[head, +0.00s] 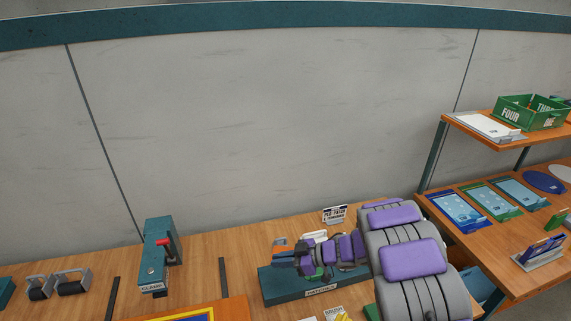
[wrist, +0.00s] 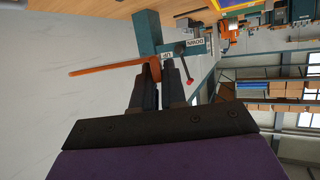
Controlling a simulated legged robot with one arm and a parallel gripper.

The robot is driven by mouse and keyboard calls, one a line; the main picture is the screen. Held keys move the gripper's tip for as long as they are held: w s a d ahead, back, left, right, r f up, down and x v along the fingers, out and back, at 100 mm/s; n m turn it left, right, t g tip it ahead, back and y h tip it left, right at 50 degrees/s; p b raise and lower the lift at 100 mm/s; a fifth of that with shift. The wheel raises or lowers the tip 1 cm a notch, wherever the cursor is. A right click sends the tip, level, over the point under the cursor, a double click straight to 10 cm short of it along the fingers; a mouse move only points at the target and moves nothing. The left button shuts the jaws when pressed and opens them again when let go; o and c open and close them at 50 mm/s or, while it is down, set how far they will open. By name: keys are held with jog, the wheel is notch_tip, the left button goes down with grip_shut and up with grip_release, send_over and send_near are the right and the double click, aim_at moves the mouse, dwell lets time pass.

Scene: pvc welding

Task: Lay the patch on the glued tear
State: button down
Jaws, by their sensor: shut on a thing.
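My gripper (wrist: 157,76) is shut on a thin orange piece (wrist: 108,67), which looks like the patch seen nearly edge-on. In the head view my gripper (head: 285,257) is over a teal block (head: 276,289) with a label that seems to read PATCHES. An orange panel with a yellow and blue inset (head: 196,316) is cut off at the bottom edge of the head view. I cannot make out the glued tear in either view.
A teal clamp (head: 156,262) with a red handle stands on the wooden bench left of my gripper. Grey-handled tools (head: 70,282) lie further left. A small sign (head: 335,215) stands behind my arm. A shelf (head: 463,124) with a green crate (head: 530,112) is at right.

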jog(key=w+d+r+m+t+h, duration=0.3)
jog(key=w+d+r+m+t, duration=0.4)
jog(key=r, duration=0.4)
jog(key=s+d+r+m+t+h, duration=0.2)
jog(key=d+r+m+t+h, duration=0.3)
jog(key=d+r, duration=0.5)
notch_tip(320, 180, down, 12)
jog(key=w+a+m+h, duration=0.1)
jog(key=w+m+h, duration=0.1)
jog(key=m+h, duration=0.2)
jog(key=shift+r+g+h, duration=0.15)
jog(key=shift+g+h, duration=0.15)
jog(key=shift+h, duration=0.3)
jog(key=shift+w, duration=0.1)
jog(key=shift+a, duration=0.15)
